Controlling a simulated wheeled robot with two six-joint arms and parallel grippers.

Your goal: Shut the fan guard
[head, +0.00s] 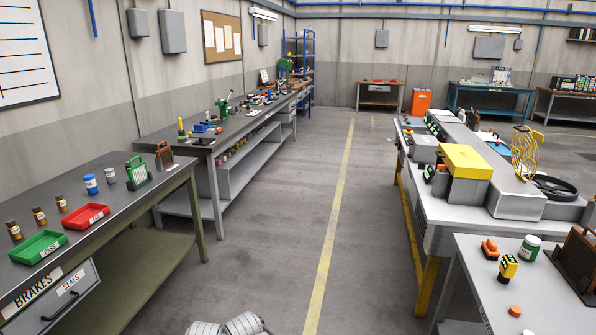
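The fan guard is a yellow round wire grille (525,155) on the long machine bench at the right of the head view. It stands up steeply, swung open. A black ring (556,188), which looks like the fan opening, lies flat just to the right of the guard and is uncovered. Neither of my grippers can be made out. Only grey rounded parts that look like my own arm links show at the bottom edge, far from the guard.
The machine bench (468,212) also carries a yellow-topped box (465,160). A nearer table (470,255) at the lower right holds a green jar (530,248). Workbenches line the left wall. The floor aisle with a yellow line (331,215) is clear.

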